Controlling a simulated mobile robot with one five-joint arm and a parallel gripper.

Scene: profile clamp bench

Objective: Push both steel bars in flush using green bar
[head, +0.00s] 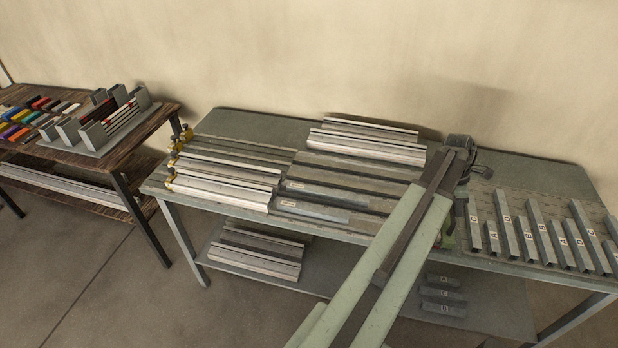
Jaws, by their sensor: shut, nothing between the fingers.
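Two grey steel bars with small white labels lie in the middle of the bench: the rear bar (325,193) and the front bar (318,211). Their left ends are near the pale profiles; their exact fit is too small to tell. A small green piece (448,238) shows at the bench's front edge beside my arm; I cannot tell whether it is the green bar. My gripper (474,160) is at the far end of my arm, over the right-middle of the bench. It is shut and holds nothing. Its fingertips are mostly hidden, and my arm covers part of the bench.
Pale profiles (222,186) lie at left by yellow clamps (172,170). More profiles (367,147) lie at the back. Several lettered grey bars (543,240) stand out at right. A lower shelf (385,275) holds stock. A wooden table (150,135) with a rack is far left.

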